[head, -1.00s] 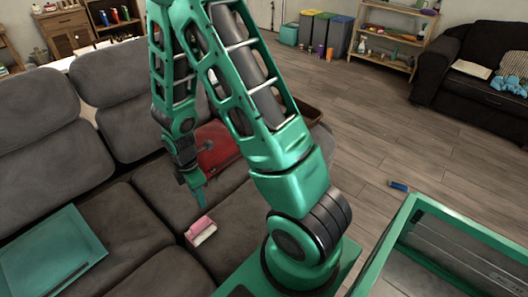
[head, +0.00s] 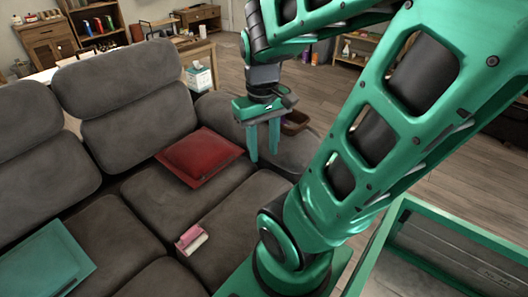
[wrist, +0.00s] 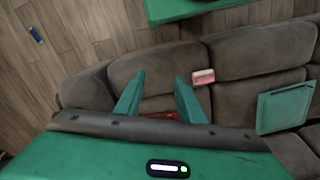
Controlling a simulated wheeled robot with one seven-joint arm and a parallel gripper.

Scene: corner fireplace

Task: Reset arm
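My gripper (head: 263,156) hangs in the air above the right end of the grey sofa, fingers pointing down, in the head view. Its two teal fingers are apart with nothing between them. In the wrist view the fingers (wrist: 160,77) also show spread and empty, with the sofa beyond. My arm is raised and bent, with its upper links crossing the right half of the head view.
On the sofa (head: 146,196) lie a red cushion (head: 200,157), a pink-and-white item (head: 190,240) and a flat teal thing (head: 44,263). A blue object (wrist: 36,34) lies on the wooden floor.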

